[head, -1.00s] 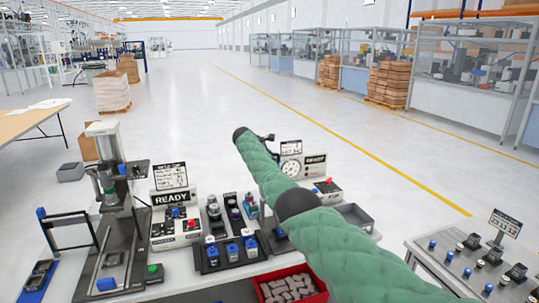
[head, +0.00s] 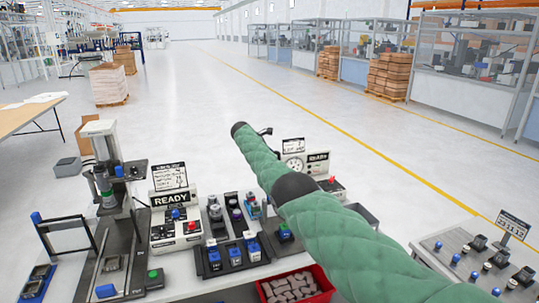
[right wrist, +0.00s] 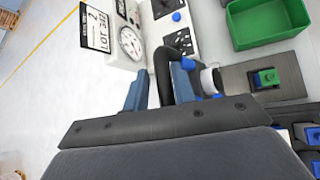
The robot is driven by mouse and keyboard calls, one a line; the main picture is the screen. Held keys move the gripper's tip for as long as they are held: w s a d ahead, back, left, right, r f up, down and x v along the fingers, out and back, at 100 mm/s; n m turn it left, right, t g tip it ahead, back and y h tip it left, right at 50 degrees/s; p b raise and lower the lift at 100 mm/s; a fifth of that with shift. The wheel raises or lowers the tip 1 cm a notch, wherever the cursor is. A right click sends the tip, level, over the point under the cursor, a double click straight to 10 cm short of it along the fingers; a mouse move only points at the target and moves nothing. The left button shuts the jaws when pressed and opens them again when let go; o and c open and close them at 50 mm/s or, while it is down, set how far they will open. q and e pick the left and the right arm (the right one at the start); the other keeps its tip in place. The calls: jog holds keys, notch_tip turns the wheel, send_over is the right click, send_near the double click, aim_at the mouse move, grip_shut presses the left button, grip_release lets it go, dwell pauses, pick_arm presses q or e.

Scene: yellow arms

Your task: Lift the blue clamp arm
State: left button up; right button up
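In the right wrist view, a black bent bar (right wrist: 164,78) rises between the two blue-grey fingers of my right gripper (right wrist: 159,80). A white cylinder with blue parts (right wrist: 208,80) stands just right of the fingers. The fingers stand close to the bar on both sides, but I cannot tell whether they touch it. I cannot tell for sure that this bar is the blue clamp arm. In the head view, a dark frame with a blue knob (head: 37,217) stands at the far left. My green-sleeved right arm hides its own gripper there. My left gripper is not in view.
A dial gauge (right wrist: 130,42) with a lot sign (right wrist: 97,28) stands left of the fingers. A green bin (right wrist: 268,22) and a fixture with a green block (right wrist: 267,77) lie right. In the head view, a red bin of parts (head: 297,284) stands at the front.

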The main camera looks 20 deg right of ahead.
jog(key=shift+o, duration=0.3)
jog(key=shift+s+d+f, duration=0.2)
jog(key=shift+d, duration=0.15)
